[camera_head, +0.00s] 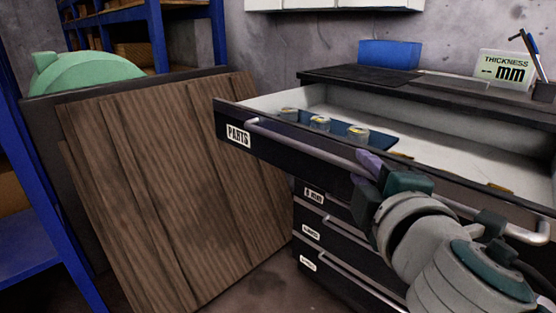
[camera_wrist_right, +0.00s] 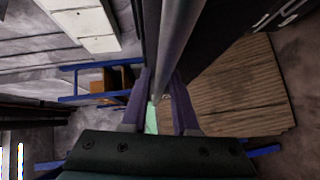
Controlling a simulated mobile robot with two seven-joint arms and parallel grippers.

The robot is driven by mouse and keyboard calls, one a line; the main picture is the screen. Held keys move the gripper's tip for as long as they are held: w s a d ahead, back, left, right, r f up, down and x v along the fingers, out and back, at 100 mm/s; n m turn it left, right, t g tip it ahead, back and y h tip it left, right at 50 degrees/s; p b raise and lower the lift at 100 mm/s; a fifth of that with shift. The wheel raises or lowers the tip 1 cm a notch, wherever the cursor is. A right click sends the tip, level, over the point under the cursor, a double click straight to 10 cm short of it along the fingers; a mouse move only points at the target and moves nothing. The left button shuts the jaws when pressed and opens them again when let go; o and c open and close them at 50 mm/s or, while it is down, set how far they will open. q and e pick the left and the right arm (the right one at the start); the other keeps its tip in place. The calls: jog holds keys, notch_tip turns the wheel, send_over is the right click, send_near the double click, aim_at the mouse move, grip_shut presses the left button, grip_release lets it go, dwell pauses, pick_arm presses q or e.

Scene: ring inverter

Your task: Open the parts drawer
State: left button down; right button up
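The parts drawer (camera_head: 290,156), a dark front with a white PARTS label, is the top drawer of the cabinet and stands pulled well out. Its pale inside shows. A long grey bar handle (camera_head: 300,143) runs along its front. My right gripper (camera_head: 368,163) is at this handle, right of the label. In the right wrist view the handle bar (camera_wrist_right: 178,40) passes between the two purple fingers (camera_wrist_right: 162,85), which appear closed against it from both sides. The fingertips are partly hidden in the head view. My left gripper is not in view.
Several small round parts sit on a blue tray (camera_head: 347,130) in the drawer. Lower drawers (camera_head: 318,232) are shut. Brown wooden boards (camera_head: 165,180) lean left of the cabinet. A blue box (camera_head: 388,54) and a THICKNESS sign (camera_head: 505,68) stand on the cabinet top.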

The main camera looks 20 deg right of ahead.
jog(key=b+v, duration=0.1)
jog(key=v, duration=0.8)
jog(key=shift+s, duration=0.3)
jog(key=shift+a+r, duration=0.1)
jog(key=s+d+r+m+g+p, duration=0.5)
jog(key=r+m+p, duration=0.35)
jog(key=p, duration=0.65)
jog(key=s+a+r+m+g+y+p, duration=0.2)
jog(key=s+a+r+g+y+p, duration=0.55)
jog(key=p, duration=0.55)
notch_tip(320, 180, up, 37)
jog(key=s+a+h+p, duration=0.1)
jog(key=p, duration=3.4)
jog(key=shift+s+a+f+t, duration=0.2)
jog(key=shift+s+a+t, duration=0.05)
jog(key=shift+a+t, duration=0.2)
